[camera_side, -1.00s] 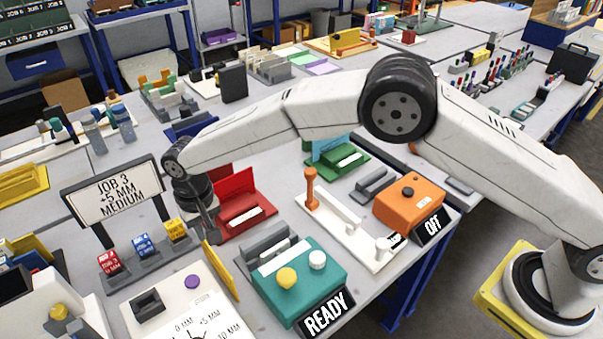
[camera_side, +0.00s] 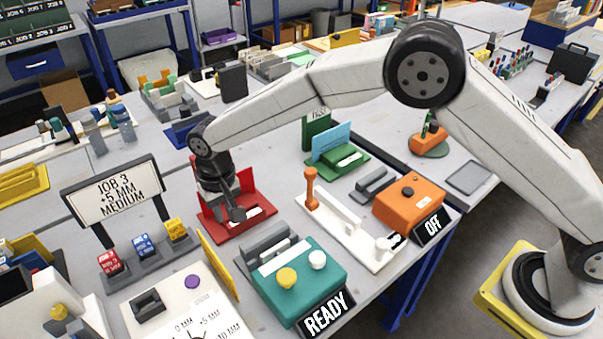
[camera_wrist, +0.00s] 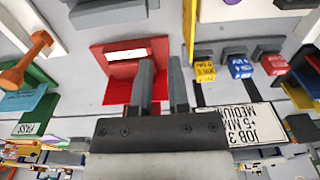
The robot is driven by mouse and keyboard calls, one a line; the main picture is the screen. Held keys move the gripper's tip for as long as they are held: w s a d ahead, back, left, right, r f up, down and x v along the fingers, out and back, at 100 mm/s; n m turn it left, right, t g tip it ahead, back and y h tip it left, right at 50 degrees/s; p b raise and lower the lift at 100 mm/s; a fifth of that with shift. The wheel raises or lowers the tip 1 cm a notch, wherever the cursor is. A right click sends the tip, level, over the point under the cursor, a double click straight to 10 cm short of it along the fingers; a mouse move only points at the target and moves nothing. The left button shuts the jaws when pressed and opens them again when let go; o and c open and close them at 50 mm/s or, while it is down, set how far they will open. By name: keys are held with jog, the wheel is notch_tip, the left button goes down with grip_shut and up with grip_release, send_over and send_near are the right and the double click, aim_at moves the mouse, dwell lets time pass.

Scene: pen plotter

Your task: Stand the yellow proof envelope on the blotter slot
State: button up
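The yellow proof envelope (camera_side: 218,266) stands on edge, slightly tilted, between the white plotter bed and the teal box in the side view. In the wrist view it is a thin yellow strip (camera_wrist: 189,25) at the top. Its lower edge is hidden, so I cannot tell what it rests in. I cannot surely identify the blotter slot. My gripper (camera_side: 236,212) is above the red stand (camera_side: 254,207), behind and apart from the envelope. In the wrist view my gripper (camera_wrist: 162,75) has its two fingers apart with nothing between them.
A teal box (camera_side: 318,285) with a READY sign stands right of the envelope, a grey slotted block (camera_side: 262,240) behind it. The JOB 3 sign (camera_side: 115,190) and colored blocks (camera_side: 143,244) are left. A green stand (camera_side: 340,163) holds a blue card.

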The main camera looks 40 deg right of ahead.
jog(key=s+d+r, duration=0.2)
jog(key=d+r, duration=0.1)
jog(key=d, duration=0.7)
jog(key=s+d+r+t, duration=0.2)
jog(key=s+d, duration=1.6)
jog(key=s, duration=0.1)
jog(key=shift+s+d, duration=0.2)
jog(key=shift+o, duration=1.9)
jog(key=shift+w, duration=0.1)
